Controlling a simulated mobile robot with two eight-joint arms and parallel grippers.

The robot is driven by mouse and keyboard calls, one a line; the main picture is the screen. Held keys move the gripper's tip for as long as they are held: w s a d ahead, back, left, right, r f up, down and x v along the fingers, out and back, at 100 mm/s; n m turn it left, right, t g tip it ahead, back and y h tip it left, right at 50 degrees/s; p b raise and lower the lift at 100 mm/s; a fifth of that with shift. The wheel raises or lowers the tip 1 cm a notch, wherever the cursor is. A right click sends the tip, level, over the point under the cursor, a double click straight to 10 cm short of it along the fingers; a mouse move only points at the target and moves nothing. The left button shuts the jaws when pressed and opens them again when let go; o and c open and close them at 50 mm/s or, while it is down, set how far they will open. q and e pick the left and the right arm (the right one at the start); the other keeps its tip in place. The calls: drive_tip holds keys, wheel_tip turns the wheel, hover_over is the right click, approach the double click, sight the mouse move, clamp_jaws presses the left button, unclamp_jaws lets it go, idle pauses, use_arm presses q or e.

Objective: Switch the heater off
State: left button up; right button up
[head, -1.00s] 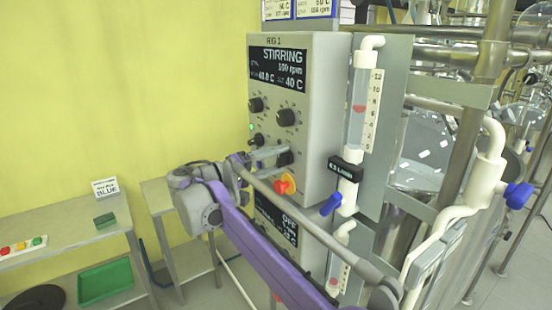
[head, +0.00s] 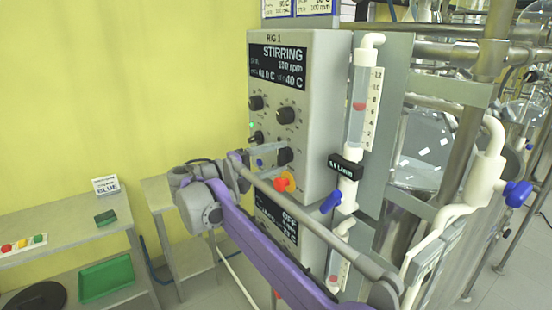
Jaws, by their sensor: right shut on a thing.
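The grey control box (head: 325,110) labelled RIG 1 has a display (head: 278,68) reading STIRRING, 100 rpm and 40 C. Below the display are black knobs, the upper left (head: 256,103), the upper right (head: 286,116) and the lower left (head: 257,137). A small green light (head: 251,126) is lit at the left edge. My right gripper (head: 284,153) is at the panel front, shut on the lower right knob (head: 285,157), which it partly hides. The knob's pointer and label cannot be read. My left gripper is not in view.
A red-and-yellow button (head: 285,182) sits just below my right gripper. A flowmeter tube (head: 361,105) with a blue valve (head: 331,201) stands right of the box. A lower display (head: 275,220) shows OFF. Shelves with a green tray (head: 105,280) stand at left.

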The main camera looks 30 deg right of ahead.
drive_tip(key=o, duration=1.4)
drive_tip(key=shift+a, duration=0.15)
drive_tip(key=a, duration=0.7)
drive_tip(key=s+a, duration=0.1)
drive_tip(key=a, duration=0.2)
drive_tip(key=shift+a+b, duration=0.25)
drive_tip(key=shift+b, duration=0.1)
